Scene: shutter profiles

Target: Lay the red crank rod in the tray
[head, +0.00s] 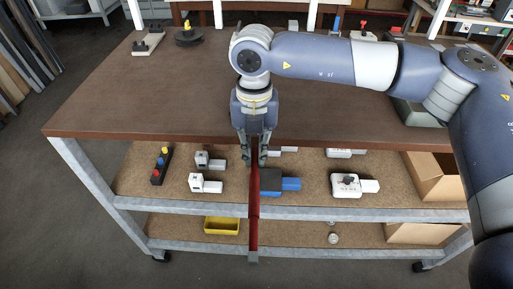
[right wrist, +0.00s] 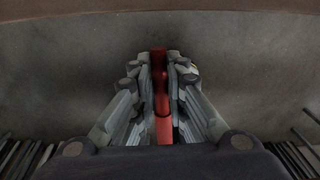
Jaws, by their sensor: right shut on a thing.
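The red crank rod (head: 253,220) hangs in front of the bench's front edge in the head view, its long red length pointing down to a grey end. My right gripper (head: 255,162) is shut on its upper part. In the right wrist view, the red rod (right wrist: 161,95) runs between the two fingers of the gripper (right wrist: 162,75). A grey-green box (head: 418,114), perhaps the tray, stands at the right of the bench top, partly hidden by my right arm. I cannot tell its inside. My left gripper does not show.
The brown bench top (head: 150,95) is mostly clear. A black round base with a yellow knob (head: 188,36) stands at the back left. Shelves below hold white and blue parts, a yellow bin (head: 222,225) and cardboard boxes (head: 434,178). Small parts line the back edge.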

